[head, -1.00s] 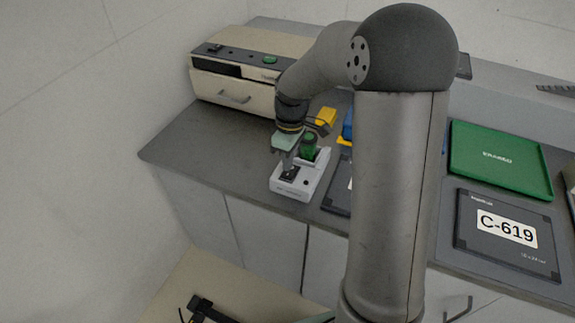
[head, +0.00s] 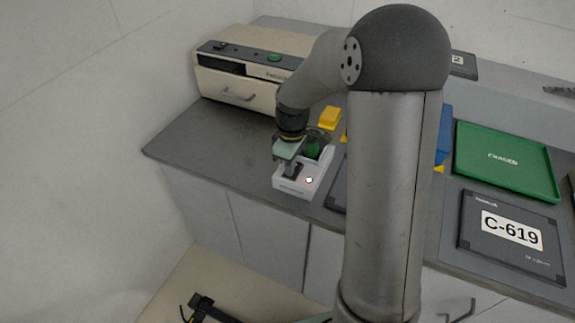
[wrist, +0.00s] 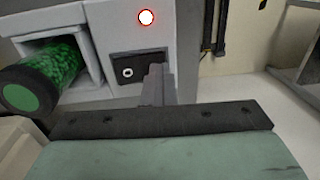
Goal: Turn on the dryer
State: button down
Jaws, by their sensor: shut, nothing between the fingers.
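A small white device (head: 290,187), seemingly the dryer, stands near the counter's front edge; its label is too small to read. It holds a green cylinder (head: 312,150), also in the wrist view (wrist: 50,78). A black rocker switch (wrist: 130,69) with a white ring mark is on its face. An indicator light (head: 309,180) glows white with a red rim, also in the wrist view (wrist: 146,17). My gripper (head: 291,170) is shut and empty, its fingertips at the switch's right end in the wrist view (wrist: 158,80). Contact is hard to confirm.
A beige box with a drawer (head: 240,93) stands behind at the left. A yellow block (head: 330,118) is behind the device. A green tray (head: 505,160) and a dark case labelled C-619 (head: 480,255) lie right. The counter (head: 195,140) left of the device is clear.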

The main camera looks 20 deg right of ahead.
jog(key=shift+w+d, duration=0.1)
jog(key=shift+w+d+r+p, duration=0.3)
jog(key=shift+w+d+p, duration=0.1)
jog(key=shift+w+d, duration=0.1)
jog(key=shift+r, duration=0.1)
notch_tip(320, 180, up, 14)
jog(key=s+a+p, duration=0.1)
jog(key=p, duration=0.1)
jog(key=shift+s, duration=0.15)
jog(key=shift+a, duration=0.1)
dwell(0.4)
